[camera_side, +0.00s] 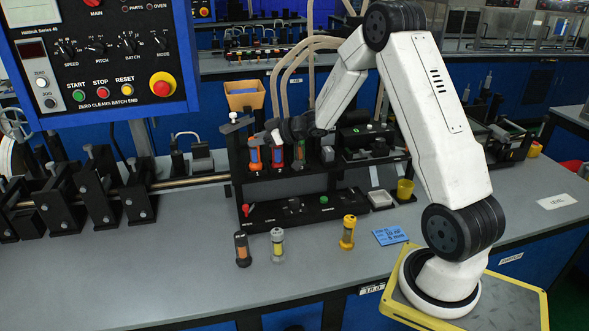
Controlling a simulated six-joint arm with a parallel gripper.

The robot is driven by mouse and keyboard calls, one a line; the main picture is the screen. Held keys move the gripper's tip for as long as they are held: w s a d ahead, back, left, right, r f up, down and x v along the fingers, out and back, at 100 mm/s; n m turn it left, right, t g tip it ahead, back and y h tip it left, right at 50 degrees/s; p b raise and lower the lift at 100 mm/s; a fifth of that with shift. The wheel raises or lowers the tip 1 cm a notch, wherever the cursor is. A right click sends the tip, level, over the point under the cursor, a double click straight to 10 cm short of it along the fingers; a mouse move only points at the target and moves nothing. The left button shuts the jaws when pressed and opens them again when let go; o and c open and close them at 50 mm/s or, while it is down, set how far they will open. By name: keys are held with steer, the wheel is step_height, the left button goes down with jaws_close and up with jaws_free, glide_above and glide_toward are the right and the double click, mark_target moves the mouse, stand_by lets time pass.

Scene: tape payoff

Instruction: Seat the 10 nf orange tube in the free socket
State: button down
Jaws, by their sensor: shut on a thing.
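My gripper (275,136) is at the black rack (238,165), above its upper shelf. It is shut on an orange tube (278,156), which is upright at the shelf's middle. The fingers are small and partly covered by my wrist. Whether the tube is fully down in a socket cannot be told. Another orange tube (254,158) stands in the rack just to the left. The free socket cannot be made out. A blue card (390,235) on the bench appears to read 10 nF.
A dark tube with orange (242,249), a grey and yellow tube (277,244) and a yellow tube (347,232) stand on the bench in front. A yellow cup (404,190) and white tray (381,200) are right of the rack. Black clamps (100,190) stand left. The front bench is mostly clear.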

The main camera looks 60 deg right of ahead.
steer(key=shift+f, duration=0.4)
steer(key=c, duration=0.6)
jaws_free()
steer(key=shift+o, duration=0.2)
steer(key=v, duration=1.1)
stand_by(0.5)
steer(key=shift+f, duration=0.1)
stand_by(0.4)
steer(key=a+f+m+g+h, duration=0.25)
steer(key=a+h, duration=0.25)
steer(key=a, duration=0.4)
steer(key=s+a+f+g+y, duration=0.1)
steer(key=s+a+f+g, duration=0.3)
steer(key=s+a+g, duration=0.4)
steer(key=s+a, duration=0.5)
steer(key=s, duration=0.1)
steer(key=shift+a+f+y, duration=0.2)
steer(key=shift+a+y, duration=0.1)
steer(key=shift+y, duration=0.1)
